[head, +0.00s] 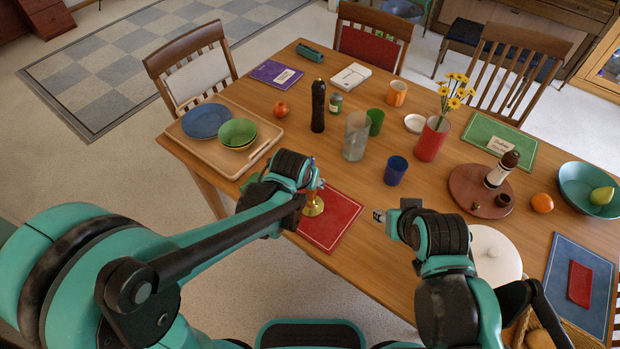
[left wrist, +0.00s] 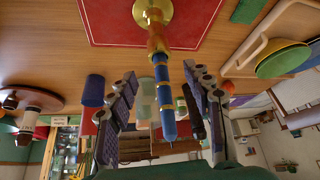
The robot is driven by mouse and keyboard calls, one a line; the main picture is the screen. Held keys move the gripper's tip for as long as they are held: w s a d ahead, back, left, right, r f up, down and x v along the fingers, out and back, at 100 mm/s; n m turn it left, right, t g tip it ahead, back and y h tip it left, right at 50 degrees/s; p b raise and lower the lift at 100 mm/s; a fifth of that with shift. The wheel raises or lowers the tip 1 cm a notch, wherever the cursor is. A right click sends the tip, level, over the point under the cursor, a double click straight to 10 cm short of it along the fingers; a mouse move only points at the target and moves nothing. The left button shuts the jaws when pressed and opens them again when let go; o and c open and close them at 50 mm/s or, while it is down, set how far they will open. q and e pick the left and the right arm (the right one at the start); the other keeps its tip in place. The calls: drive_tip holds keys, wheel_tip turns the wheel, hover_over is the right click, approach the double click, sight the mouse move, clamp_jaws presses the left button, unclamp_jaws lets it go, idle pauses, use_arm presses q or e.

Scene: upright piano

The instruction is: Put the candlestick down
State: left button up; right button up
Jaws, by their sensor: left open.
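The candlestick, with a brass foot (head: 313,205) and a blue and brass stem, stands on the red placemat (head: 338,222) at the table's near edge. In the left wrist view its round brass foot (left wrist: 153,12) rests on the red mat (left wrist: 100,22), and its blue upper part (left wrist: 167,115) runs between my fingers. My left gripper (head: 308,187) is open around the candlestick, with a finger on either side in the left wrist view (left wrist: 160,80). In the head view the gripper hides part of the stem. My right gripper (head: 382,214) is over the table, right of the mat; its jaws are unclear.
A wooden tray (head: 262,150) with a blue plate and green bowls lies to the left. A glass vase (head: 356,136), a blue cup (head: 395,170) and a dark pepper mill (head: 318,106) stand behind the mat. A white round lid (head: 495,255) lies right of my right gripper.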

use_arm(q)
drive_tip(key=s+a+r+n, duration=0.1)
drive_tip(key=s+a+r, duration=0.4)
drive_tip(key=s+a, duration=0.2)
drive_tip(key=s+a+r+n+t+y, duration=0.1)
drive_tip(key=s+a+r+n, duration=0.1)
drive_tip(key=s+a+r, duration=0.3)
drive_tip(key=s+a, duration=0.3)
drive_tip(key=a, duration=0.1)
drive_tip(key=shift+a+y+p, duration=0.25)
drive_tip(key=shift+y+p, duration=0.05)
drive_tip(key=shift+p, duration=0.05)
drive_tip(key=shift+s, duration=0.1)
drive_tip(key=shift+f+b, duration=1.05)
drive_tip(key=shift+b, duration=0.05)
